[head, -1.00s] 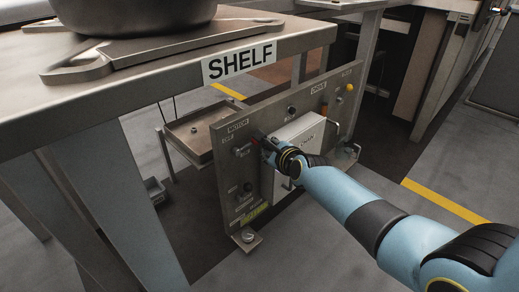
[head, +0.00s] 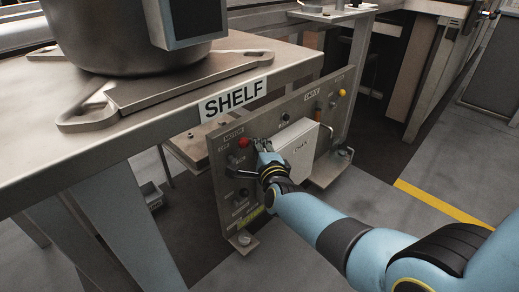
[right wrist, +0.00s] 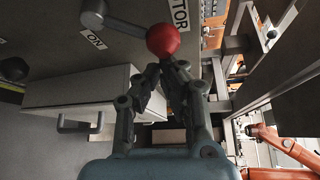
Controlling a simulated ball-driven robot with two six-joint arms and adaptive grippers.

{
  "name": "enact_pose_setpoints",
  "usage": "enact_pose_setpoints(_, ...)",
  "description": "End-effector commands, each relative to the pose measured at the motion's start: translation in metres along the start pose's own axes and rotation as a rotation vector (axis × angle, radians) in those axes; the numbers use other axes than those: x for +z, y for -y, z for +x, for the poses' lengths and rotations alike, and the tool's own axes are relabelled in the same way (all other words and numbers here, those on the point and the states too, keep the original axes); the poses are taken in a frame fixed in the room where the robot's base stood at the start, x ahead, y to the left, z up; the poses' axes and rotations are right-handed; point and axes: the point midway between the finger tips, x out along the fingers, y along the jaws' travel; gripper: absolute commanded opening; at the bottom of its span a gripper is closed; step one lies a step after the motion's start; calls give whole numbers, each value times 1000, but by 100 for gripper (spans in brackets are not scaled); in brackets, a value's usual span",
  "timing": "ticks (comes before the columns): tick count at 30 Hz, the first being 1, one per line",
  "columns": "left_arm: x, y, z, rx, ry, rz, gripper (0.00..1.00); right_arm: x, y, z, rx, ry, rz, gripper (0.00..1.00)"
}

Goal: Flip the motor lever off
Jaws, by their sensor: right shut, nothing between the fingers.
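The motor lever's red ball knob (head: 243,142) shows beside the MOTOR label on the upright metal control panel (head: 222,190). In the right wrist view, the red knob (right wrist: 163,40) sits at the end of a grey lever arm (right wrist: 125,24), with an ON label (right wrist: 93,40) beside the arm. My right gripper (head: 262,147) is shut and empty, just right of the knob in the head view. In the right wrist view, its fingertips (right wrist: 161,70) are right by the knob; I cannot tell whether they touch it. My left gripper is not in view.
A white box (head: 297,150) sticks out from the panel beside my right gripper. The shelf table (head: 150,120) stands at the left, carrying a large metal pot (head: 110,50). Other knobs dot the panel. The floor at front right is clear beyond my arm.

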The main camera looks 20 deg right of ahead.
Motion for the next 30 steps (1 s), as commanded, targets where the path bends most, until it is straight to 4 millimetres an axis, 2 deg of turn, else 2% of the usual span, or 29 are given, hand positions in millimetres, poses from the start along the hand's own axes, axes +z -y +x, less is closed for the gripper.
enact_pose_setpoints(12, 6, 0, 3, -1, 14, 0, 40, 5, 4, -2, -1, 1, 1, 0)
enact_pose_setpoints(30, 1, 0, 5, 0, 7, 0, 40, 2, 1, 0, 1, 0, 0, 0)
